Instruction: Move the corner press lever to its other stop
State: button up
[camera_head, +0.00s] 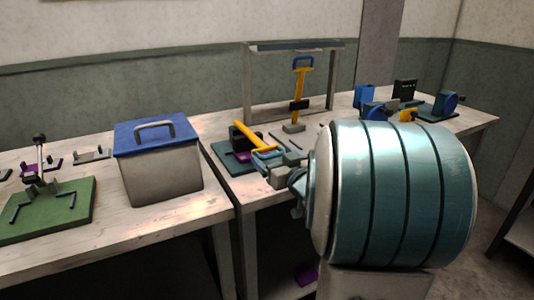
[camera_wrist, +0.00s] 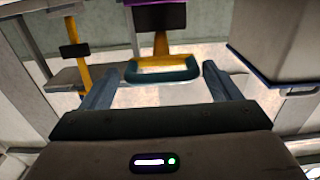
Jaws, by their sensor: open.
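The lever closest to my gripper is a yellow bar (camera_head: 252,137) with a teal-blue loop handle (camera_head: 267,153). It slopes down towards my gripper from a black block on a dark green base (camera_head: 228,158); I take this as the corner press. In the wrist view the teal handle (camera_wrist: 162,74) lies crosswise between the fingertips, with the yellow bar (camera_wrist: 155,50) behind it. My gripper (camera_wrist: 161,80) is open, one finger at each end of the handle, not closed on it. In the head view my gripper (camera_head: 279,167) is partly hidden by my arm.
An upright yellow lever (camera_head: 299,82) with a blue handle stands in a grey frame (camera_head: 247,85) behind. A grey box (camera_head: 163,175) with a blue lid stands to the left, beyond it a green-based press (camera_head: 60,215) with a black-knobbed lever. Blue devices (camera_head: 364,95) stand at right.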

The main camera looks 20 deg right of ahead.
jog(key=shift+w+a, duration=0.1)
jog(key=shift+w, duration=1.4)
